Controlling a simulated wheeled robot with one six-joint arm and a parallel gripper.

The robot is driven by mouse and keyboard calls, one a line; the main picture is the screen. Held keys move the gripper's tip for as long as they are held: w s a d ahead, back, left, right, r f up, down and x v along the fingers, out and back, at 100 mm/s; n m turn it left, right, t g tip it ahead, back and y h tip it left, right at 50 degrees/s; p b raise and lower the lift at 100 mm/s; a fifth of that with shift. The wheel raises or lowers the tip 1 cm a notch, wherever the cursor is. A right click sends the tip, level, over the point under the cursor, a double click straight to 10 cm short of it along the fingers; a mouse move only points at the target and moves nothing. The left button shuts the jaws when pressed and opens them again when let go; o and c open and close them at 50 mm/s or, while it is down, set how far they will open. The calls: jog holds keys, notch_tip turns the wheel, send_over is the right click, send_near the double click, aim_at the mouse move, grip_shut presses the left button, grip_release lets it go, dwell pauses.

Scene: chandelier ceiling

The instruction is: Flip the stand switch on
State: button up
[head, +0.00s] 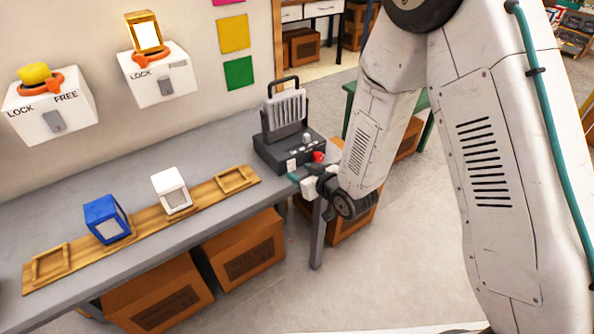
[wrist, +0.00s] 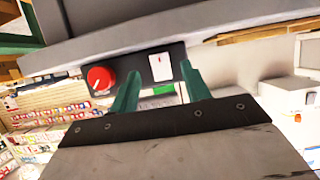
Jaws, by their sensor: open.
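The stand (head: 288,148) is a dark grey box with a ribbed light panel (head: 285,107) and handle, at the right end of the workbench. Its front carries a red knob (head: 318,157) and a white switch (head: 291,165). In the wrist view the red knob (wrist: 98,78) is left of the white switch plate (wrist: 160,67), which has a small dark mark. My gripper (head: 302,178) is just in front of the stand's front. In the wrist view its green fingers (wrist: 160,72) are apart, one on each side of the switch, with nothing between them. Contact cannot be told.
The grey workbench (head: 225,153) holds a wooden rail (head: 95,248) with a blue block (head: 105,220) and a white block (head: 171,190). Two white LOCK boxes (head: 50,112) (head: 160,75) are on the wall. Wooden crates (head: 245,250) stand underneath.

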aim_at(292, 169)
jog(key=shift+x, duration=1.4)
jog(key=c, duration=1)
jog(key=shift+d+f+t, duration=0.1)
jog(key=shift+f+t, duration=0.1)
jog(key=shift+t, duration=0.2)
jog(key=shift+f+t+y, duration=0.15)
jog(key=shift+t+y, duration=0.65)
jog(key=o, duration=1)
